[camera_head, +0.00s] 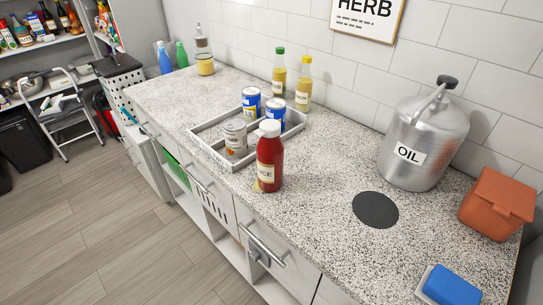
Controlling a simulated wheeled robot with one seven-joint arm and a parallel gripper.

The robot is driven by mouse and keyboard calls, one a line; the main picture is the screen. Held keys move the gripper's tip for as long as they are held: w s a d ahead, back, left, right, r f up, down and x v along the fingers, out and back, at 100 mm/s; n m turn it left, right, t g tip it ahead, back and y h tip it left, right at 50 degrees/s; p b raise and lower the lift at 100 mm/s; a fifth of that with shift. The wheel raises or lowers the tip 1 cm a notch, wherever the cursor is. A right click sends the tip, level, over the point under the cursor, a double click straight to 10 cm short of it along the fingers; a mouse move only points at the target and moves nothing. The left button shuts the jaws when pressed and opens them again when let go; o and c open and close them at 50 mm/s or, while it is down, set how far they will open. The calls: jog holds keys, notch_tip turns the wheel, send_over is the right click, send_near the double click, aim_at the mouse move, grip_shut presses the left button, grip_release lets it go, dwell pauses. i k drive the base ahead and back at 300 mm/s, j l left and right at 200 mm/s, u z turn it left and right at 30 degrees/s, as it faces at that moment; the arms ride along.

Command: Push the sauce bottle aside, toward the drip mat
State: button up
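The sauce bottle (270,160) is red with a white cap and a pale label. It stands upright on the speckled counter, near the front edge and close to the right end of a tray. A dark round flat mat (376,210), which looks like the drip mat, lies on the counter to the right of the bottle. A stretch of bare counter separates the two. My gripper is not in view.
A grey divided tray (209,149) holds three cans left of the bottle. Two slim bottles (303,84) stand behind it. A metal oil can (424,140), an orange-brown box (497,204) and a blue sponge-like block (450,287) are right. Counter between bottle and mat is clear.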

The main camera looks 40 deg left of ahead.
aim_at(270, 152)
jog(key=j+u, duration=0.2)
jog(key=u, duration=0.15)
jog(key=i+j+u, duration=0.1)
jog(key=u, duration=0.25)
jog(key=i+j+u, duration=0.1)
jog(key=u, duration=0.25)
jog(key=j, duration=0.1)
